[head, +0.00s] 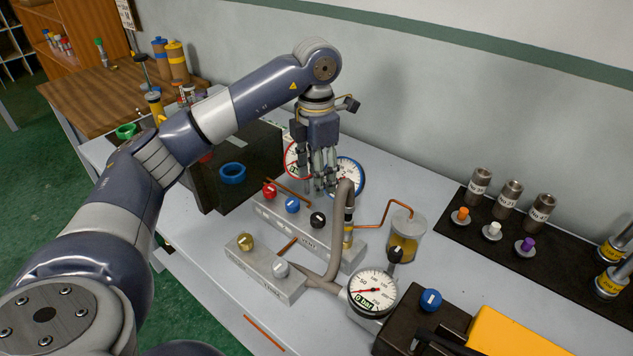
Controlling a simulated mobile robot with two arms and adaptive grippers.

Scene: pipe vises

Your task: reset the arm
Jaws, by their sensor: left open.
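My left arm comes in from the left and arches over the bench. My left gripper (319,172) points down in front of the gauges, above the manifold block (335,244) with its red, blue and black knobs. It is open, and I see nothing held in it. It partly hides a red-rimmed gauge (291,160) and a blue-rimmed gauge (351,176) behind it. I cannot tell if the fingers touch anything. My right gripper is not in view.
A grey hose (340,215) curves up close to the gripper. A gauge (372,293) and a clear jar (406,236) stand to the right. A black mat (468,235) holds metal cylinders. A wall runs behind the white bench.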

